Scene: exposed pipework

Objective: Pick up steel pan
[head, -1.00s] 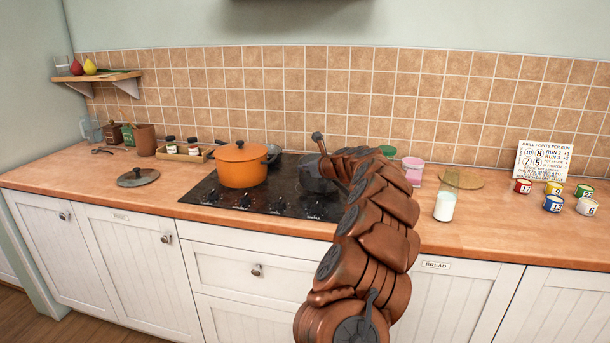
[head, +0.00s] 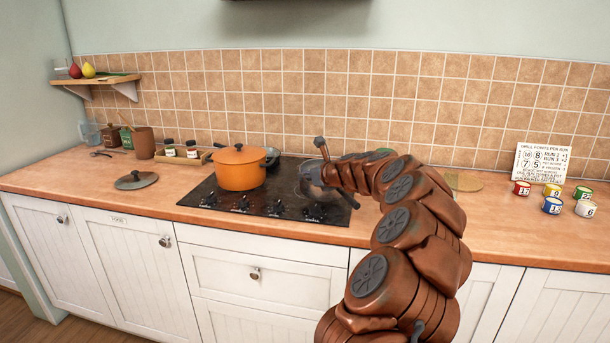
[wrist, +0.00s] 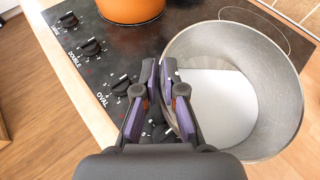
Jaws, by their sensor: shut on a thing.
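The steel pan (wrist: 285,105) is a round grey vessel with a pale inside bottom, filling the right of the wrist view. My gripper (wrist: 160,72) is shut on the near-left side of its rim, with one finger inside the wall and one outside. In the head view the pan (head: 309,174) shows at the right end of the hob, partly hidden behind my arm. I cannot tell whether its base is clear of the hob.
An orange pot (head: 240,168) with a lid stands left on the black hob (head: 225,200). A grey pan (head: 272,156) is behind it. A loose lid (head: 136,180) lies at the left. Numbered cans (head: 552,205) stand at the right. The front-left counter is clear.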

